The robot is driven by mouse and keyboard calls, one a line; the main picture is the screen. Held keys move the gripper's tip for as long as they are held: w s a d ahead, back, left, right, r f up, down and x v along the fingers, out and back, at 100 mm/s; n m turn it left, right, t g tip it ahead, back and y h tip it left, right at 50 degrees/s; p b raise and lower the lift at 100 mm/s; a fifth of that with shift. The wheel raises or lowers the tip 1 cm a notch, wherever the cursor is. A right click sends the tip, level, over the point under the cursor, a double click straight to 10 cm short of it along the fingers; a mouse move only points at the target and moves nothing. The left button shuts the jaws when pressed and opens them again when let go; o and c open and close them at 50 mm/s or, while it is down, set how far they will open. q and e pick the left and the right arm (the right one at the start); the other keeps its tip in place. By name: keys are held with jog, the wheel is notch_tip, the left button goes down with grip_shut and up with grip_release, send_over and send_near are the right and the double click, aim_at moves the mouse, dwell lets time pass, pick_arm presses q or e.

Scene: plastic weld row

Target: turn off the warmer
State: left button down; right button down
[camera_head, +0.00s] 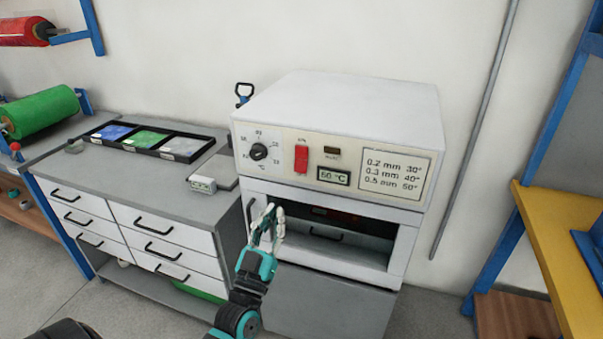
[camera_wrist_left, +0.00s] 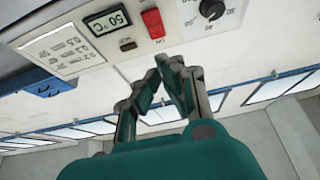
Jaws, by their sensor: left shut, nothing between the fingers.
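The warmer (camera_head: 340,105) is a white box with a control panel on its front. The panel has a black dial (camera_head: 259,151), a red switch (camera_head: 301,159), a dark small indicator window (camera_head: 332,150) and a lit temperature display (camera_head: 333,176). In the left wrist view the display (camera_wrist_left: 106,20) reads 50 °C, and the red switch (camera_wrist_left: 153,23) and dial (camera_wrist_left: 212,9) show near the top. My left gripper (camera_head: 273,212) is shut and empty, in front of the warmer below the panel, apart from the switch. My right gripper is not in view.
A grey drawer cabinet (camera_head: 150,180) stands left of the warmer. On it are a black tray (camera_head: 193,158) of coloured pellets and a small white device (camera_head: 202,185). A yellow-topped bench (camera_head: 560,235) is at right. A green roll (camera_head: 40,112) is at far left.

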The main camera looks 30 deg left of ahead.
pick_arm(q)
jog(key=p, duration=0.3)
send_near(301, 158)
notch_tip(301, 158, up, 5)
jog(key=w, duration=0.1)
jog(key=w+f, duration=0.1)
jog(key=w+a+f, duration=0.1)
jog(key=w, duration=0.1)
jog(key=shift+w+a+f, duration=0.1)
jog(key=shift+w+a, duration=0.05)
jog(key=shift+w, duration=0.15)
jog(key=b, duration=0.2)
jog(key=f+b, duration=0.1)
jog(key=b, duration=0.1)
jog(key=shift+w+f+t, duration=0.15)
jog(key=shift+w+t, duration=0.15)
jog(key=shift+t, duration=0.1)
jog(key=shift+a+r+b, duration=0.1)
jog(key=shift+r+b, duration=0.2)
jog(key=shift+b, duration=0.05)
jog(key=shift+w, duration=0.15)
jog(key=shift+r, duration=0.1)
